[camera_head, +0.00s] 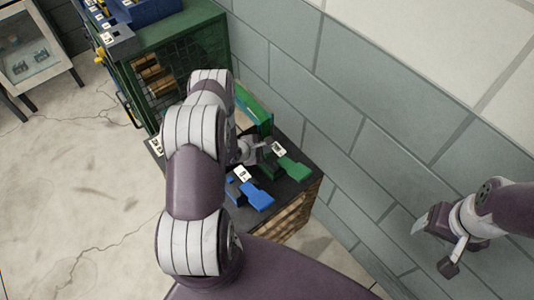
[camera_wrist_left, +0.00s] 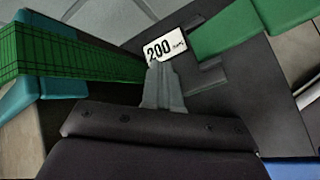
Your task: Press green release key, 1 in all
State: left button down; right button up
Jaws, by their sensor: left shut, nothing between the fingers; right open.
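A green key-like piece (camera_head: 293,168) lies on a dark-topped stand, beside a small white label (camera_head: 278,149). In the left wrist view the green piece (camera_wrist_left: 228,32) is at the upper right, and the label (camera_wrist_left: 165,46) reads "200" with a small unit. My left gripper (camera_head: 264,149) is shut and empty, with its fingertips (camera_wrist_left: 160,70) at the lower edge of the label in that view. I cannot tell whether they touch anything. My left arm hides part of the stand. My right gripper (camera_head: 441,242) is open and empty, well to the right, by the wall.
A blue piece (camera_head: 257,195) with its own label (camera_head: 241,173) lies nearer on the stand (camera_head: 296,190). An upright green panel (camera_head: 254,110) stands behind my left gripper. A green mesh-front cabinet (camera_head: 205,45) is behind.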

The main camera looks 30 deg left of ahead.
pick_arm(q)
jog(key=shift+f, duration=0.1)
dwell(0.7)
jog(key=shift+f+b, duration=0.35)
jog(key=shift+b, duration=0.05)
jog(key=shift+f+b, duration=0.45)
dwell(0.5)
dwell(0.4)
jog(key=shift+r+p, duration=0.75)
jog(key=shift+r, duration=0.15)
notch_tip(320, 180, up, 5)
jog(key=p, duration=0.4)
dwell(0.5)
